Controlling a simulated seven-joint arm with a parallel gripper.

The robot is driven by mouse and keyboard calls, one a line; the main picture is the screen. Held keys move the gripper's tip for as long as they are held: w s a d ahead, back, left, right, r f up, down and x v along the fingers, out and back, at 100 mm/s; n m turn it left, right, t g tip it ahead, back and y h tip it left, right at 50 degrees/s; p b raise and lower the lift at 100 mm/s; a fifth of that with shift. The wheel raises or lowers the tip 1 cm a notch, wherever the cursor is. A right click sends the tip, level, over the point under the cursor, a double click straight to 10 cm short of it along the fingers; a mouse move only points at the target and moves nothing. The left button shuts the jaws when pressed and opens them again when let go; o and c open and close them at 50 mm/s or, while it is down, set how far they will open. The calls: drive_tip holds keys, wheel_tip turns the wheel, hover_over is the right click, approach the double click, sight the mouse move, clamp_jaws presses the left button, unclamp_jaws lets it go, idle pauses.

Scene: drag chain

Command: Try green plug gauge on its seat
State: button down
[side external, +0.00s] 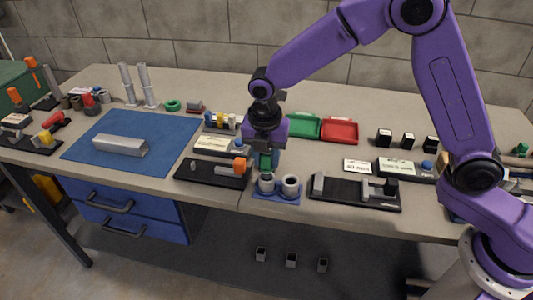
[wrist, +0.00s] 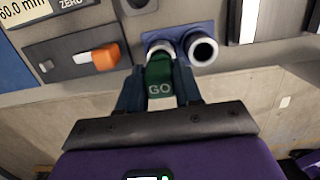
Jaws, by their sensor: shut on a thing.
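The green plug gauge (wrist: 159,78), marked "GO", is between the fingers of my gripper (wrist: 158,92) in the wrist view. My gripper (side external: 266,158) is shut on it and points down over the left cup of the blue seat block (side external: 277,195). The block carries two pale round cups, a left one (side external: 266,184) and a right one (side external: 290,185) with a dark open bore. The gauge's lower end is at the left cup (wrist: 158,46), which it partly hides. I cannot tell whether it is inside the bore or just above.
A black caliper stand with an orange block (side external: 238,166) is close on the left. Another black measuring stand (side external: 355,194) is close on the right. Green (side external: 306,126) and red (side external: 340,131) trays lie behind. The table's front edge is just before the block.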

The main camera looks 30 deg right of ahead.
drive_tip(key=shift+f, duration=1.5)
idle(0.9)
drive_tip(key=c, duration=0.7)
unclamp_jaws()
drive_tip(key=shift+r, duration=0.1)
drive_tip(key=r, duration=0.5)
drive_tip(key=s+a+r, duration=0.1)
drive_tip(key=r, duration=1.1)
drive_tip(key=shift+s+a+r, duration=0.1)
drive_tip(key=shift+s+a, duration=0.15)
